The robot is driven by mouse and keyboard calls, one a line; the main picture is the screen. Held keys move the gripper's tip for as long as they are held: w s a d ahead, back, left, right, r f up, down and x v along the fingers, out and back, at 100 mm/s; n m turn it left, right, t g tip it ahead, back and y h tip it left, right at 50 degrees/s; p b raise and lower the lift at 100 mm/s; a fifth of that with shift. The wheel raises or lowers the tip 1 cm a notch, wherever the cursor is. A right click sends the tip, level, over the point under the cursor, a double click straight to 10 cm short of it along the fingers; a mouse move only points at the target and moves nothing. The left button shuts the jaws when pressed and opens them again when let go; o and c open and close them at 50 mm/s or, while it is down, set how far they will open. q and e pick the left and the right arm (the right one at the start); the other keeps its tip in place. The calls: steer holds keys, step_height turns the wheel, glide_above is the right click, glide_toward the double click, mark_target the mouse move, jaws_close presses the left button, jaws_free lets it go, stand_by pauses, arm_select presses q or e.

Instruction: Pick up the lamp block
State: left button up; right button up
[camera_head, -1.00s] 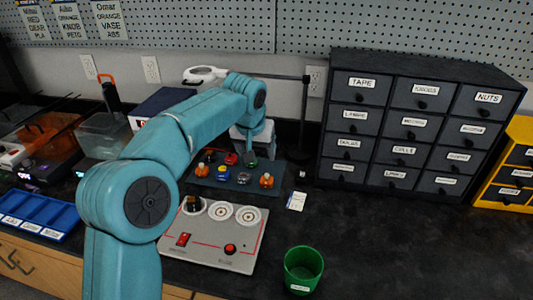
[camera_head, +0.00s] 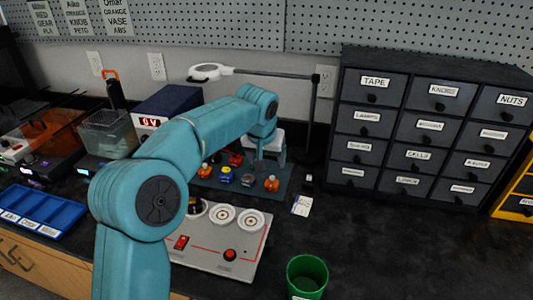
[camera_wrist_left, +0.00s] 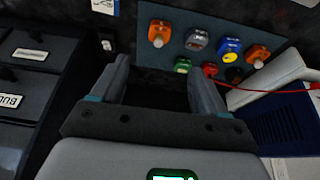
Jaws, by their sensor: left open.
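Several small coloured blocks sit on a dark blue-grey mat (camera_head: 284,171); I cannot tell which is the lamp block. In the wrist view they are an orange block (camera_wrist_left: 160,33), a grey one (camera_wrist_left: 197,40), a blue one with a light top (camera_wrist_left: 230,48), another orange one (camera_wrist_left: 257,55), and green (camera_wrist_left: 182,65), red (camera_wrist_left: 210,69) and black (camera_wrist_left: 234,75) ones. My left gripper (camera_head: 271,158) is over the mat's far right part, hiding some of it. In the wrist view its fingers (camera_wrist_left: 158,78) are apart with nothing between them. My right gripper is out of view.
A grey panel (camera_head: 215,254) with round sockets lies in front of the mat. A dark drawer cabinet (camera_head: 420,130) stands on the right, and a lamp stand (camera_head: 313,115) behind the gripper. A green cup (camera_head: 307,275) is at front. The bench at front right is clear.

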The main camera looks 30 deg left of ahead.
mark_target(272, 182)
arm_select(q)
steer(key=x, duration=1.4)
steer(key=shift+w+f+b, duration=0.1)
steer(key=shift+b, duration=0.2)
steer(key=c, duration=1.1)
